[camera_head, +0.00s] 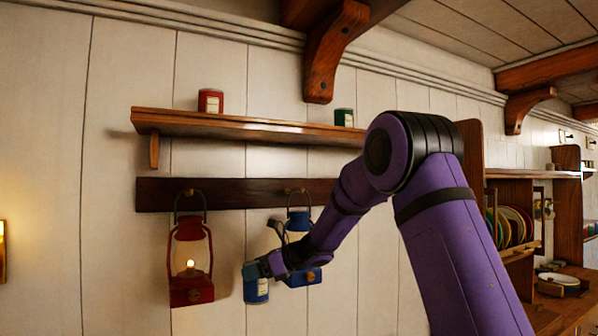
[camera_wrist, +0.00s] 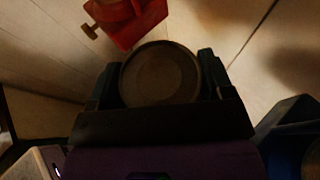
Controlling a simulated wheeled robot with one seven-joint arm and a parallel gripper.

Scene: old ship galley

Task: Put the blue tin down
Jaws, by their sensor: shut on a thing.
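In the wrist view the tin's round, dark end (camera_wrist: 160,74) sits between the two fingers of my gripper (camera_wrist: 160,85). The wrist view is dark, and the fingers hide the tin's sides there. No surface shows directly under the tin.
A wall shelf (camera_head: 240,127) holds a red tin (camera_head: 210,101) and a green tin (camera_head: 344,117). Below, a red lantern (camera_head: 191,262) and a blue lantern (camera_head: 300,228) hang close beside my gripper. A counter (camera_head: 560,312) and plate rack (camera_head: 515,226) stand at right.

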